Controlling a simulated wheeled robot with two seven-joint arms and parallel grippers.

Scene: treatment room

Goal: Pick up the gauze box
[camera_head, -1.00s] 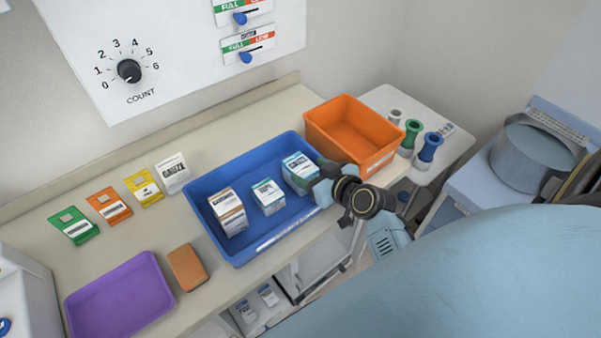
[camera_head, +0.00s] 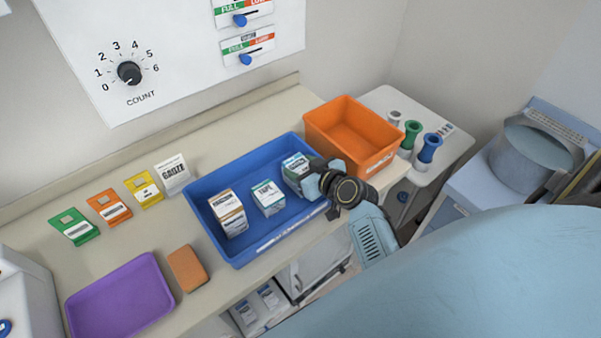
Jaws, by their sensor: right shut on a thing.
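A white box with a teal-green band (camera_head: 296,167) stands at the right end of the blue tray (camera_head: 227,250); its label is too small to read surely. My right gripper (camera_head: 314,184) is at the right side of this box, shut on it, with the fingertips partly hidden. A box marked TAPE (camera_head: 267,196) stands in the middle of the tray, and a white and brown box (camera_head: 228,212) stands at its left. A white item marked GAUZE (camera_head: 173,174) stands on the counter behind the tray's left corner. My left gripper is not in view.
An orange bin (camera_head: 373,159) stands close behind the right end of the tray. Green, orange and yellow cards, a purple tray (camera_head: 157,304) and a brown block (camera_head: 187,267) lie to the left. A side table (camera_head: 456,147) holds green and blue holders.

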